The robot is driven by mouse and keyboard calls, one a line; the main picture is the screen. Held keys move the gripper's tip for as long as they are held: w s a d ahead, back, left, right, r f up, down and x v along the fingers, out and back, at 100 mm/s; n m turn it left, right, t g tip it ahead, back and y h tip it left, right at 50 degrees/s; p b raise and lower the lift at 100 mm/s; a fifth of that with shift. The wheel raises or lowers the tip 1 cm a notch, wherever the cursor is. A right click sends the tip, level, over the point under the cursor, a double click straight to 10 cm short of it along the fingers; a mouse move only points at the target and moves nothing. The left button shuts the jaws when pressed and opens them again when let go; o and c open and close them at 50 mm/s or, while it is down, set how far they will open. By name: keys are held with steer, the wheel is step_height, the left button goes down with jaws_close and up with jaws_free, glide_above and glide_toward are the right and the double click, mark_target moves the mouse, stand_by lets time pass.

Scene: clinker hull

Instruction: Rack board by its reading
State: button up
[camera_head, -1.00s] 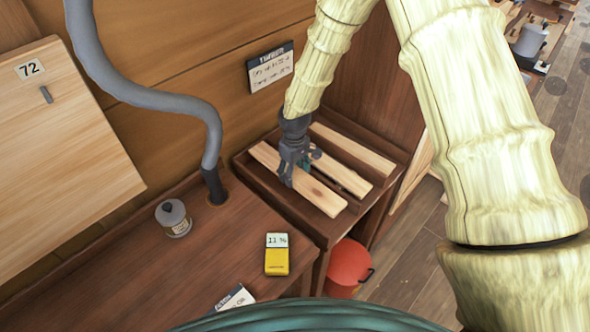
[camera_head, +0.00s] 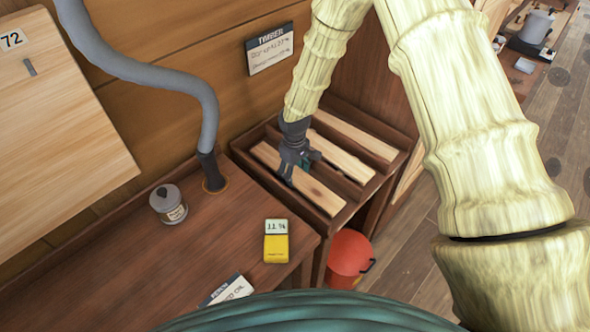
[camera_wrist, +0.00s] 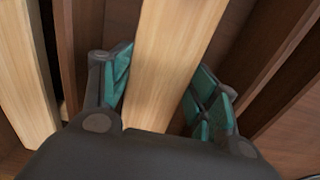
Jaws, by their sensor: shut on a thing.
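A timber rack (camera_head: 319,220) with dark dividers holds pale wooden boards. My gripper (camera_head: 295,178) is over the rack's near-left side, pointing down. In the wrist view my teal-padded fingers (camera_wrist: 160,98) are on both sides of a board (camera_wrist: 170,60), shut on it. It appears to be the near-left board (camera_head: 318,193); the fingers hide part of it. A middle board (camera_head: 347,166) and a back board (camera_head: 357,136) lie beyond.
A lidded can (camera_head: 169,204) stands on the bench (camera_head: 215,240) beside a grey hose (camera_head: 207,130). A card (camera_head: 228,290) lies at the bench front. A red bucket (camera_head: 348,258) stands below the rack. A large panel marked 72 (camera_head: 55,130) is at left.

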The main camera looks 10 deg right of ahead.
steer(key=shift+f, duration=0.4)
stand_by(0.7)
steer(key=o, duration=1.2)
step_height(320, 180, up, 12)
